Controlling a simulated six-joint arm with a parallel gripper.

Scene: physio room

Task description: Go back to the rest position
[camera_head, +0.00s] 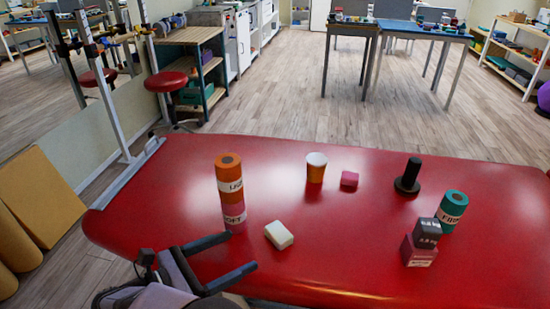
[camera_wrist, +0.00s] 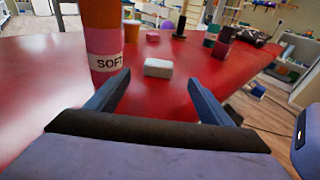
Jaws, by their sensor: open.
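My gripper (camera_head: 229,258) is low over the near left part of the red table (camera_head: 150,210), its two fingers spread apart with nothing between them. In the wrist view my gripper (camera_wrist: 160,98) also shows open, and a white block (camera_wrist: 158,68) lies beyond the fingertips. The white block (camera_head: 279,235) rests on the table just right of and beyond the fingers in the head view. A pink roll marked SOFT (camera_head: 233,215) stands upright beyond the gripper, with an orange roll (camera_head: 229,174) stacked on it.
An orange cup (camera_head: 316,168), a pink block (camera_head: 349,179) and a black peg on a round base (camera_head: 409,178) stand farther back. At right, a dark block (camera_head: 427,231) sits on a maroon block (camera_head: 417,252) beside a teal roll (camera_head: 453,208). The table's middle front is clear.

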